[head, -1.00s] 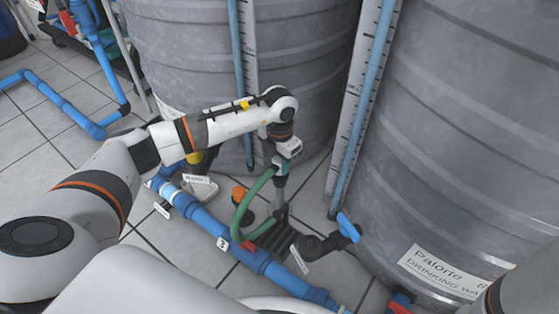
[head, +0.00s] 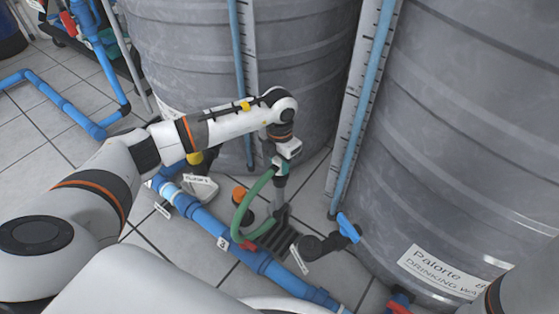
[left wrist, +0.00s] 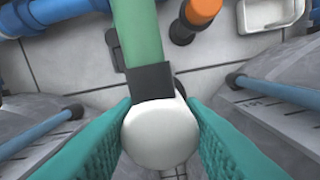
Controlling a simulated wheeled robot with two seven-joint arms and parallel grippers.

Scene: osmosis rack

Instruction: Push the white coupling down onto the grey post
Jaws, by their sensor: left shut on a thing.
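The white coupling (left wrist: 160,135) is round and sits between the two teal fingers in the left wrist view. A black collar joins it to the green hose (left wrist: 138,35). My left gripper (head: 281,166) is shut on the coupling and points down. The grey post (head: 279,191) stands upright directly below my left gripper in the head view. In the left wrist view the coupling hides the post. I cannot tell how far the coupling sits over the post's top. My right gripper is out of view.
Two large grey tanks (head: 450,120) stand close behind and to the right. A blue pipe (head: 205,219) runs across the floor before the post. A blue-handled valve (head: 348,227) is to the right. An orange-capped fitting (head: 239,194) stands left of the post.

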